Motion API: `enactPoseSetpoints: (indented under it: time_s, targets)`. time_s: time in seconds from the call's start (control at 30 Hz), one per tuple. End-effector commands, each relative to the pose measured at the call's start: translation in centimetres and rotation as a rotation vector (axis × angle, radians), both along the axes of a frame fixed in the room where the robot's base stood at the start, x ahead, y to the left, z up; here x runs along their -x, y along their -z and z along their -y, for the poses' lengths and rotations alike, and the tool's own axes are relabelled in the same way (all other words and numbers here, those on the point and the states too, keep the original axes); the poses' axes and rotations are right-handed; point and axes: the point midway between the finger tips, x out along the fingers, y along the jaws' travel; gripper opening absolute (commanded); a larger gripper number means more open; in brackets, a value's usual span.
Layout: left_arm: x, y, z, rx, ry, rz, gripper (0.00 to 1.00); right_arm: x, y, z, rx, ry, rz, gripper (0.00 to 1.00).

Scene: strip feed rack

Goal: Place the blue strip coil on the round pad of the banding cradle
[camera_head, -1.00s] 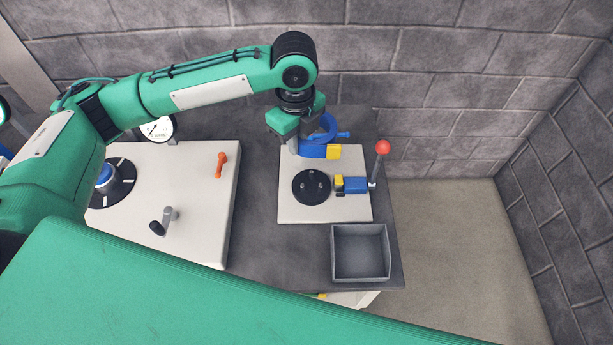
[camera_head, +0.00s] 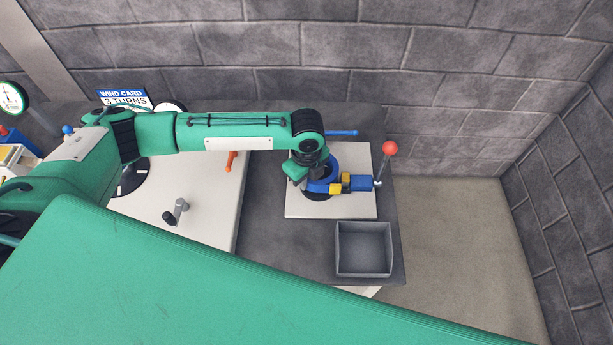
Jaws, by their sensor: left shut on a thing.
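The blue strip coil (camera_head: 329,176) has a blue strip and a yellow end (camera_head: 336,188). My left gripper (camera_head: 312,178) is shut on the coil and partly covers it. The coil is over the round black pad (camera_head: 318,196) of the banding cradle (camera_head: 299,208), a pale square plate. Only the pad's near edge shows below the coil. I cannot tell whether the coil touches the pad. The coil's yellow end is close to the cradle's blue clamp (camera_head: 358,183). My right gripper is not in view.
A red-knobbed lever (camera_head: 390,149) stands right of the clamp. A blue bar (camera_head: 342,133) is behind the cradle. An empty grey bin (camera_head: 363,268) sits in front. The pale panel (camera_head: 212,215) at left carries a crank (camera_head: 177,211) and an orange handle (camera_head: 231,162).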

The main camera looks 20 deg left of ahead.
Motion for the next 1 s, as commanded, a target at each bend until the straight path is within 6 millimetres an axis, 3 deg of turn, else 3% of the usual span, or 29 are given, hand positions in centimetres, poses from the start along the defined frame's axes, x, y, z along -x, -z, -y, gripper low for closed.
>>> enactPoseSetpoints:
  time_s: [0.73,0.77,0.83,1.0]
  targets:
    - [0.0,1.2,0.0,0.002,0.000,0.001,0.00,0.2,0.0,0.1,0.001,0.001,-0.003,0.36]
    - [0.0,1.3,0.0,0.000,0.000,0.000,0.18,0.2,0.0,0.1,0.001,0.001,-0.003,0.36]
    - [0.0,1.3,0.0,0.000,0.000,0.001,0.31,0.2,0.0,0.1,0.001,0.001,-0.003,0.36]
    - [-0.1,1.3,0.1,0.002,0.000,0.004,0.34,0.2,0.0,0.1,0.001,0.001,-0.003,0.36]
